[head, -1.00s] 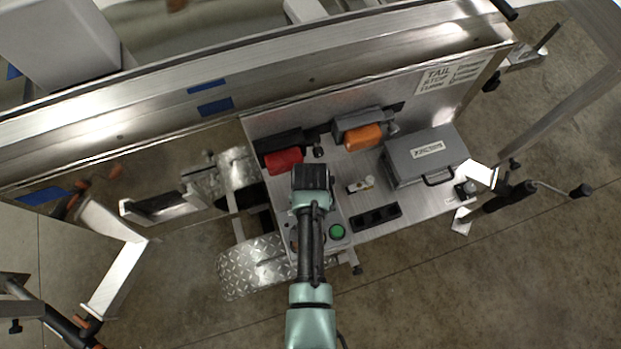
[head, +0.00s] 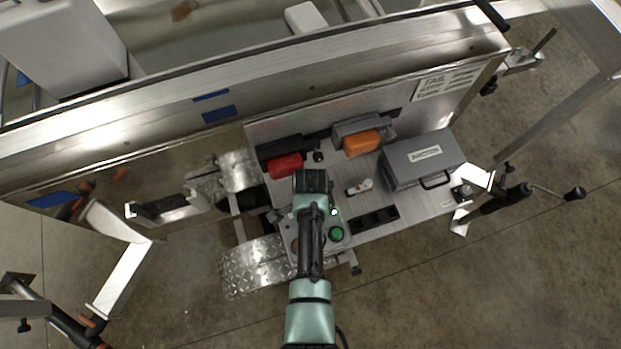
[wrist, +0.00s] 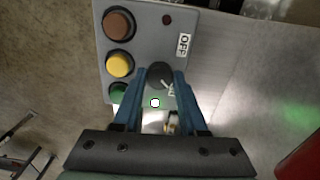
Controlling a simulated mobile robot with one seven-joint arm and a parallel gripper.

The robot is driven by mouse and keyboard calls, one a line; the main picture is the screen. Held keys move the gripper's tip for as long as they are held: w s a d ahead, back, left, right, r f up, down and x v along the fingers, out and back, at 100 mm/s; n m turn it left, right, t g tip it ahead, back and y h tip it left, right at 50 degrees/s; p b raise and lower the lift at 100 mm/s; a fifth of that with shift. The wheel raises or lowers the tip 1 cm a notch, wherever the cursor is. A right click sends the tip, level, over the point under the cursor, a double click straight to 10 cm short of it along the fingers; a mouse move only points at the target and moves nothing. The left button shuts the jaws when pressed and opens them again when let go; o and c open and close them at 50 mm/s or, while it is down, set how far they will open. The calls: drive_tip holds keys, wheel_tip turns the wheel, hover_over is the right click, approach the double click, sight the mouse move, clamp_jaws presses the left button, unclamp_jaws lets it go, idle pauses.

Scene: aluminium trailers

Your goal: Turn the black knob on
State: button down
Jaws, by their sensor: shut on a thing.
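The black knob (wrist: 158,74) is on a grey control box (wrist: 145,40) in the wrist view. My gripper (wrist: 160,76) has its blue fingers on both sides of the knob, shut on it. The knob's white mark points down and right, toward a label partly hidden by a finger. An OFF label (wrist: 185,45) is above right. A small indicator (wrist: 155,103) glows white with a green rim below the knob. In the head view, my gripper (head: 312,180) hides the knob, and the lit indicator (head: 334,211) shows beside my arm.
Brown (wrist: 118,24), yellow (wrist: 119,64) and green (wrist: 118,92) buttons line the box's left side, close to my left finger. A dark red lamp (wrist: 167,19) is unlit. Red (head: 286,165) and orange (head: 361,142) blocks and a grey case (head: 421,160) are nearby.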

drive_tip(key=shift+m, duration=0.3)
drive_tip(key=shift+c, duration=2.2)
unclamp_jaws()
drive_tip(key=shift+r, duration=0.15)
wheel_tip(320, 180, up, 13)
drive_tip(key=shift+f, duration=0.2)
